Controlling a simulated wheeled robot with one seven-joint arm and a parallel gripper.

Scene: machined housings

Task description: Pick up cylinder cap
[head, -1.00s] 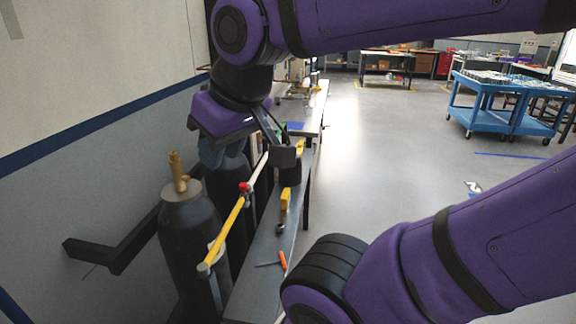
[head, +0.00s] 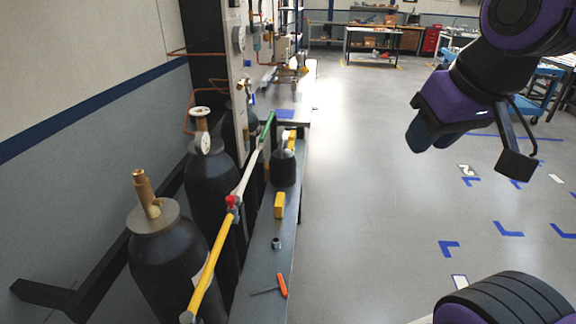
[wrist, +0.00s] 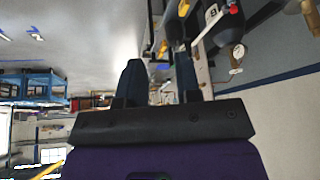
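A dark, dome-shaped object that looks like the cylinder cap (head: 284,168) stands on the narrow grey bench (head: 262,262) beside the gas cylinders, past a yellow block. My gripper (head: 428,138) hangs in the air over the floor, well to the right of the bench and apart from the cap. In the wrist view, the two dark fingers of my gripper (wrist: 160,78) stand apart with nothing between them. I cannot pick out the cap surely in the wrist view.
Dark gas cylinders (head: 172,262) with brass valves stand left of the bench. A yellow and white bar (head: 212,265) with a red joint runs between them. On the bench are a yellow block (head: 280,205), a small dark fitting (head: 276,243) and an orange-handled tool (head: 282,285).

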